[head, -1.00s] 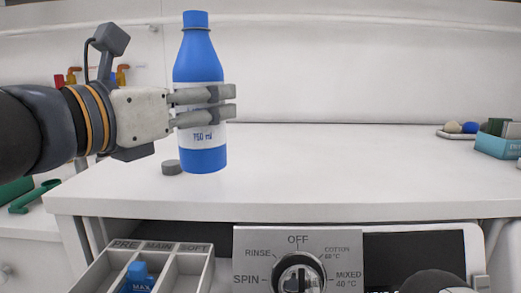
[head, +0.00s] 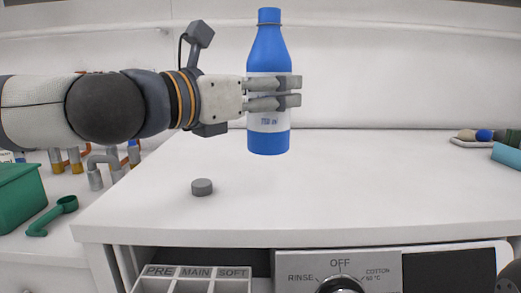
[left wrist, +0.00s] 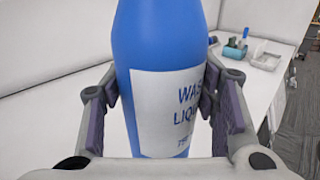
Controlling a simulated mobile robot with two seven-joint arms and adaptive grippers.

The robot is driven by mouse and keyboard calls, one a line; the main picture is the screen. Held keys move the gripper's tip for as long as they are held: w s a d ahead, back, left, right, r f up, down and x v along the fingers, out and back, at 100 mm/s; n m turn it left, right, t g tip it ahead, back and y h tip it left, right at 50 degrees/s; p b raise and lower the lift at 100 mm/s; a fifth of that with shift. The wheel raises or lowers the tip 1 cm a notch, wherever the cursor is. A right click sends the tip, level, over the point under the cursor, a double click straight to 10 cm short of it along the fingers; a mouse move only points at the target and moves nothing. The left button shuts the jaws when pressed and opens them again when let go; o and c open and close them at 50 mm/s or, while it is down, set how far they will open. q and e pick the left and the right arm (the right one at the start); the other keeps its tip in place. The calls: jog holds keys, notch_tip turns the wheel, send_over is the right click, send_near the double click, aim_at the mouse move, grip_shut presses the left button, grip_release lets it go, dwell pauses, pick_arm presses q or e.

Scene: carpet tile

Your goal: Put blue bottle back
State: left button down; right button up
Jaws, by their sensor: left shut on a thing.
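The blue bottle (head: 268,50) has a blue cap and a white label and stands upright in the grasp of my left gripper (head: 275,93). The gripper's fingers are shut around its middle from the left. The bottle's base appears above the white worktop (head: 340,190), with no clear contact. The left wrist view shows the bottle (left wrist: 165,45) between both finger pads, its label reading "WAS… LIQU…".
A small grey disc (head: 202,187) lies on the worktop. Blue and pale balls in a tray (head: 470,142) and a teal box (head: 507,156) sit at the right. A green box (head: 20,195) and scoop (head: 55,215) are at left. A drawer (head: 195,280) and dial panel are below. The worktop's middle is clear.

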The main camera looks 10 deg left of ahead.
pick_arm(q)
jog(key=w+a+f, duration=0.1)
jog(key=f, duration=0.2)
jog(key=w+f+b, duration=0.1)
jog(key=w+f, duration=0.1)
jog(key=f, duration=0.1)
jog(key=w+a+f+b, duration=0.1)
jog(key=w+f, duration=0.1)
jog(key=f, duration=0.1)
jog(key=shift+a, duration=0.35)
jog(key=shift+f, duration=0.2)
jog(key=shift+s+r, duration=0.15)
jog(key=shift+r, duration=0.05)
jog(key=shift+f, duration=0.2)
jog(key=c, duration=0.6)
grip_release()
pick_arm(e)
jog(key=shift+g, duration=0.6)
jog(key=s+f, duration=0.3)
jog(key=shift+s+f, duration=0.2)
jog(key=shift+s, duration=0.05)
